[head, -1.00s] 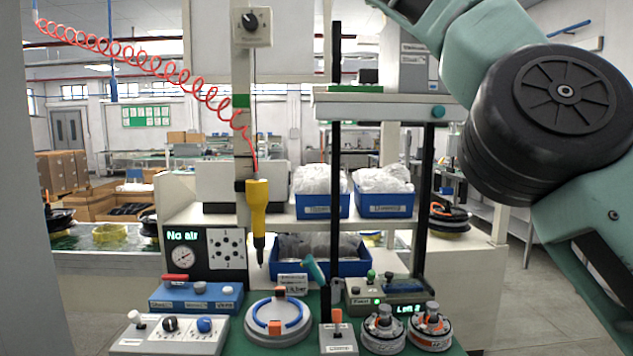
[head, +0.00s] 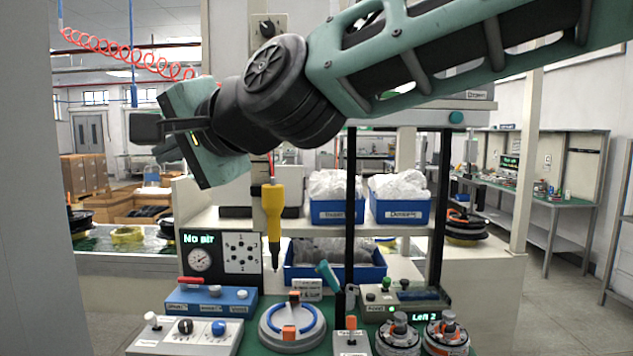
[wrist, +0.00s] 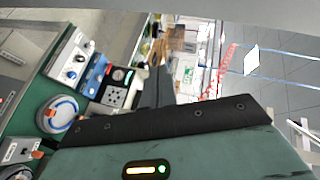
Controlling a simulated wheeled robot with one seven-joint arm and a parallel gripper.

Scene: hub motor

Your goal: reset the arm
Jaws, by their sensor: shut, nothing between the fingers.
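My arm reaches across the upper part of the head view, from the upper right to the left. My gripper (head: 143,127) is at its left end, raised above the bench and in front of the room behind. Its dark fingers point left and are shut with nothing between them. In the wrist view my gripper (wrist: 158,88) shows as a dark shape beyond the green hand. The gripper touches nothing that I can see.
A yellow screwdriver (head: 272,208) hangs below my arm on a red coiled hose (head: 120,57). The bench holds a round fixture (head: 292,326), a blue control box (head: 210,299), a white switch box (head: 185,335) and two hub motors (head: 398,336). Blue bins (head: 336,211) stand behind.

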